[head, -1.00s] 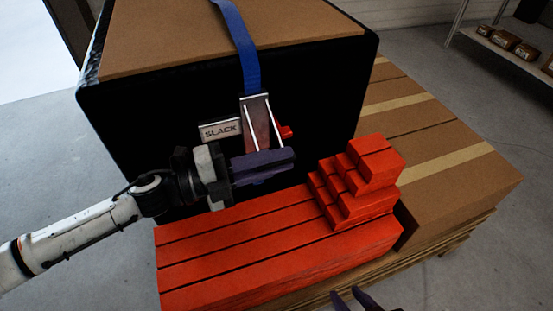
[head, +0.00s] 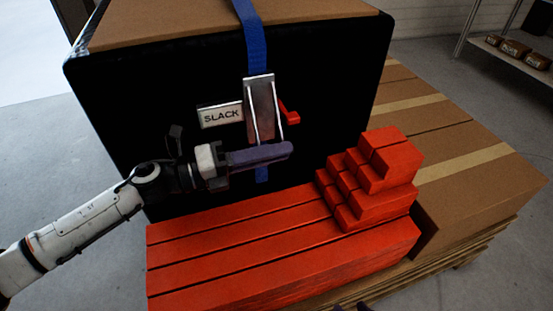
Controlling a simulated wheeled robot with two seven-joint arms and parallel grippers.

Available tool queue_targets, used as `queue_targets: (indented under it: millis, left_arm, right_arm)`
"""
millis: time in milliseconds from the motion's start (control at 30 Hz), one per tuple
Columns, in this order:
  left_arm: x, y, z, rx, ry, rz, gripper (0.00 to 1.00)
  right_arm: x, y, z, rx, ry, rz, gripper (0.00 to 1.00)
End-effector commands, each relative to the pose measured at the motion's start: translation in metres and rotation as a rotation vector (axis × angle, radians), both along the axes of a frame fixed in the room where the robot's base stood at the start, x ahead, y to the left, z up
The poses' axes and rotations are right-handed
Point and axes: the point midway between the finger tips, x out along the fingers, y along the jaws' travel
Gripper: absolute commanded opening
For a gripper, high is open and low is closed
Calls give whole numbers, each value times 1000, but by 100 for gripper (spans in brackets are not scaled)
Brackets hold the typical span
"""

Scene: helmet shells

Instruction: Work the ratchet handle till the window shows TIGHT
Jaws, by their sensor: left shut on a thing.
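The ratchet (head: 262,97) is a silver metal piece on a blue strap (head: 250,35), against the black front of a large box. Its window (head: 221,115) reads SLACK. A red tab (head: 290,116) sticks out at its right side. My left gripper (head: 285,151), with purple fingers, reaches in from the left and is shut on the lower end of the ratchet handle (head: 263,125). The fingers hide that end. Only the purple fingertips of my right gripper (head: 354,307) show at the bottom edge, spaced apart.
Long red blocks (head: 245,245) lie below the ratchet, with smaller red blocks (head: 390,160) stacked in steps at their right end. Brown cartons (head: 465,185) lie on a pallet to the right. A shelf (head: 495,50) with small boxes stands at the far right.

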Motion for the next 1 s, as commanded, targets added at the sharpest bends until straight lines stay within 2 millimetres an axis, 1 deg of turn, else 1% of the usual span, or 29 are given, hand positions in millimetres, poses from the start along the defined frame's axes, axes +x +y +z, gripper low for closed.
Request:
queue_targets:
  millis: [33,533,567,633,667,900,1000]
  left_arm:
    - [1,1,-3,5,-10,0,0]
    - [3,1,-2,12,-26,0,0]
    - [3,1,-2,12,-26,0,20]
    - [3,1,-2,12,-26,0,32]
    - [3,1,-2,12,-26,0,34]
    - [3,1,-2,11,-25,0,34]
    - [2,5,-3,12,-24,2,34]
  right_arm:
    - [1,1,0,4,-6,-2,34]
    - [1,3,1,15,-6,-7,34]
    - [1,3,1,15,-6,-7,34]
    - [0,3,1,15,-6,-7,34]
    - [0,3,1,15,-5,-7,34]
    - [0,3,0,13,-3,-6,34]
    - [0,3,0,13,-2,-6,34]
